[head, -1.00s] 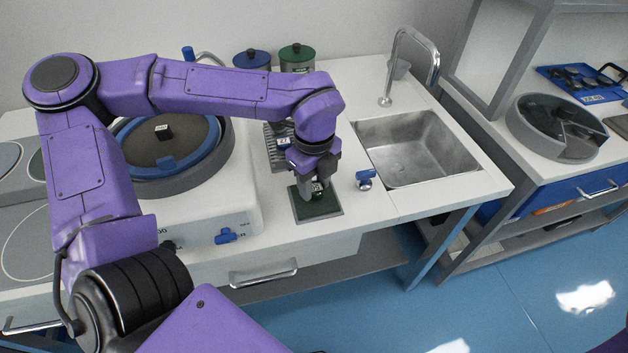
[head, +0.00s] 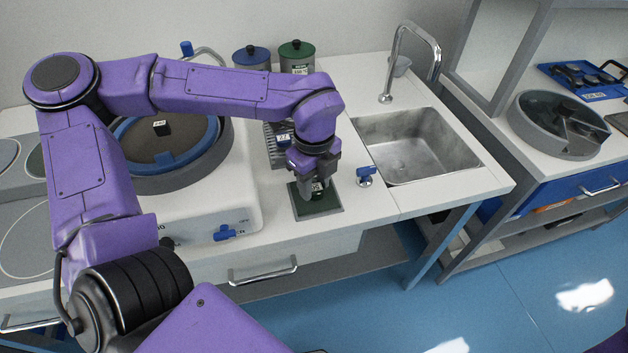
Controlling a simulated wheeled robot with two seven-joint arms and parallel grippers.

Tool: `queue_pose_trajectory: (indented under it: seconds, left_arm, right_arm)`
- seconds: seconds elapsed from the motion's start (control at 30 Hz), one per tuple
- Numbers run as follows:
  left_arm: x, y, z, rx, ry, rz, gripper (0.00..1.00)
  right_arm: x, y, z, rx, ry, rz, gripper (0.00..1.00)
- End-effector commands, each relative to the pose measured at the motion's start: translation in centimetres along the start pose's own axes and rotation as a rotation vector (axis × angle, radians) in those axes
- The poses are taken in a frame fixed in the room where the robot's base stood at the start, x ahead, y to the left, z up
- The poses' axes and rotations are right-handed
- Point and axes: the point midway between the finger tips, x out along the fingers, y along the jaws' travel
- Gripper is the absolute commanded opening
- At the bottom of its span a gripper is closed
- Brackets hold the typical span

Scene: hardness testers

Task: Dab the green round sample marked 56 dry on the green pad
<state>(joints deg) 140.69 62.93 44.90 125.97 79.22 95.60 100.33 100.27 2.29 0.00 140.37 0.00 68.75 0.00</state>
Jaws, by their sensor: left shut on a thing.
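The green pad (head: 325,208) lies flat on the white bench, in a grey frame, left of the sink. My left gripper (head: 317,189) points down over the pad's back part. It is shut on the small green round sample (head: 317,186), which shows a small white label between the fingers. The number on the label is too small to read. The sample is at or just above the pad; I cannot tell whether it touches. My right gripper is not in view.
A grinding wheel machine (head: 180,180) stands left of the pad. A small blue-handled valve (head: 366,175) is close to its right, then the sink (head: 415,150) with its tap. A slotted rack (head: 275,150) stands behind, with two lidded jars (head: 297,57) farther back.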

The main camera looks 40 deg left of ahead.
Motion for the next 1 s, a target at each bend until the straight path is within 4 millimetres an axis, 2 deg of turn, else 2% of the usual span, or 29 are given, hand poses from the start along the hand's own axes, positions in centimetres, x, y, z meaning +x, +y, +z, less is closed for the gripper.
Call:
queue_pose_trajectory:
  seconds: [1.0]
  left_arm:
    - [0.00,0.09,-0.02,-0.001,0.001,0.004,0.00]
  right_arm:
    - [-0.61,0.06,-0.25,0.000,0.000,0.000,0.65]
